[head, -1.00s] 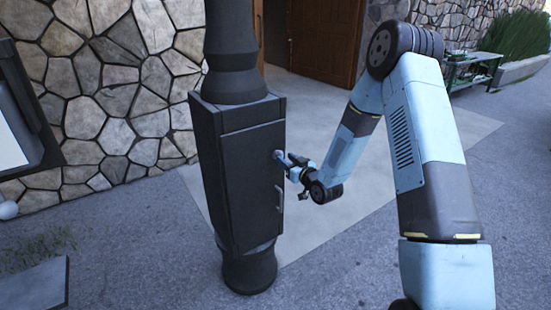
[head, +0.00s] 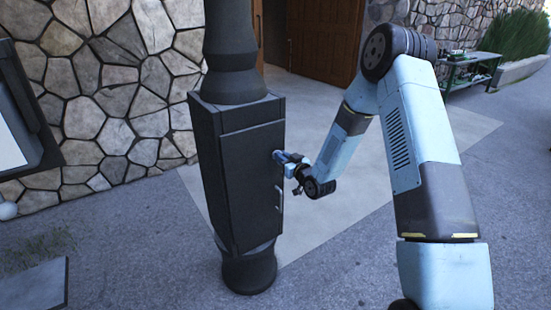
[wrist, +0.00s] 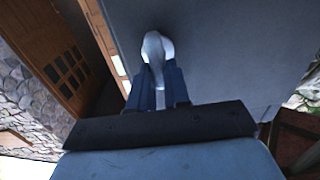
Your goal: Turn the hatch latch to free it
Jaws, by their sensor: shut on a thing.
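The hatch (head: 250,185) is a dark panel on the front of a box on a dark post, and it looks shut. The hatch latch is a small pale grip near the hatch's right edge. In the wrist view the latch (wrist: 156,50) shows between and beyond my two blue fingers. My gripper (head: 281,156) is at the latch and shut on it; the wrist view shows the fingers (wrist: 160,82) on both sides of it. The fingers hide part of the latch. A pale upright handle (head: 278,199) sits on the hatch below the latch.
A stone wall (head: 110,90) stands behind the post, with a brown wooden door (head: 325,40) at the back. A green bench (head: 472,70) stands far right. The paving (head: 360,230) right of the post is clear.

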